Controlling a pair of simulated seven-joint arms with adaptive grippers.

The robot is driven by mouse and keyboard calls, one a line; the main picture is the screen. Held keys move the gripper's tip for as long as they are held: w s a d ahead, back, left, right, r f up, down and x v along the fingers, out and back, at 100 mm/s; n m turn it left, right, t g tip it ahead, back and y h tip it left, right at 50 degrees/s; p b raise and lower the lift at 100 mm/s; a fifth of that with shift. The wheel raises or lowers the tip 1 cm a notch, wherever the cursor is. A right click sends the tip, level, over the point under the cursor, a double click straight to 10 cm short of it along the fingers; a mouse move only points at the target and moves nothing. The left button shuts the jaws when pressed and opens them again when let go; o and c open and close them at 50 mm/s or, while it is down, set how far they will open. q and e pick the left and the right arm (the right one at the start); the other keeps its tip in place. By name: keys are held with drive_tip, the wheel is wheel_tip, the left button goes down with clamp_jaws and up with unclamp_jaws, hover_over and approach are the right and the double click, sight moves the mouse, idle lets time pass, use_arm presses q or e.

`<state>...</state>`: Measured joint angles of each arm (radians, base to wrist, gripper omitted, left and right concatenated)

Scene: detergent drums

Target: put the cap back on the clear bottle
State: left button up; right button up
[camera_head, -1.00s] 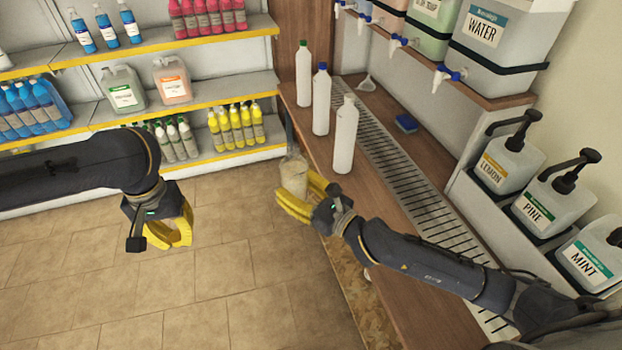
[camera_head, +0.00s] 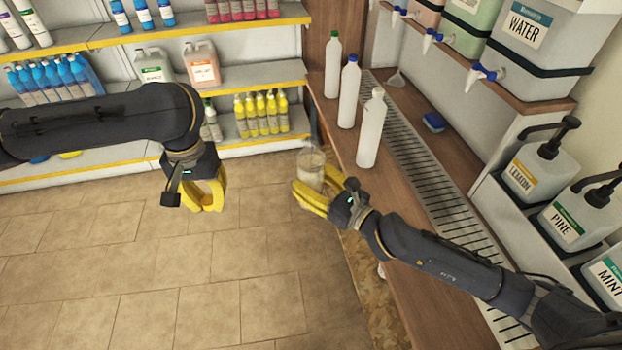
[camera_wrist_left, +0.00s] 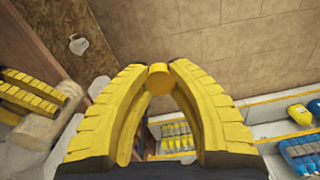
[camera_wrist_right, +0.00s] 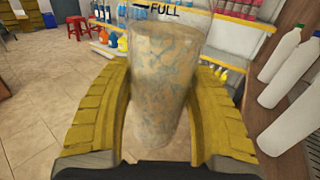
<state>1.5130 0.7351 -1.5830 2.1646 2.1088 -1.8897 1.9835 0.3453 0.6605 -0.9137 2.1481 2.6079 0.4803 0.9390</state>
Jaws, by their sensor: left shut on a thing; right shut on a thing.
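My left gripper (camera_head: 207,203) is shut on a small round yellow cap (camera_wrist_left: 159,78), held between the fingertips. The cap does not stand out in the head view. My right gripper (camera_head: 322,192) is shut around the clear bottle (camera_head: 311,170), held off the counter beside its left edge. In the right wrist view the bottle (camera_wrist_right: 165,85) looks upright, see-through and mottled, with a "FULL" mark near the top; its mouth is out of frame. The left wrist view shows the bottle (camera_wrist_left: 35,130) at left, apart from the cap.
White bottles with a green cap (camera_head: 333,70), a blue cap (camera_head: 349,95) and a white top (camera_head: 370,130) stand on the wooden counter (camera_head: 412,185). Pump jugs (camera_head: 537,170) line the right. Stocked shelves (camera_head: 200,105) stand behind. Free space lies between the grippers, over tiled floor.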

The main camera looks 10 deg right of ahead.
use_arm(q)
drive_tip(key=w+d+r+m, duration=0.1)
drive_tip(key=w+d+r, duration=0.4)
drive_tip(key=d+r, duration=0.5)
wheel_tip(320, 180, up, 7)
drive_tip(key=m, duration=0.4)
hover_over(312, 135)
drive_tip(key=shift+s+a+r, duration=0.1)
drive_tip(key=shift+s+r, duration=0.05)
drive_tip(key=shift+s, duration=0.45)
drive_tip(key=shift+f, duration=2)
drive_tip(key=shift+f, duration=0.25)
drive_tip(key=shift+f, duration=0.75)
drive_tip(key=shift+f, duration=0.5)
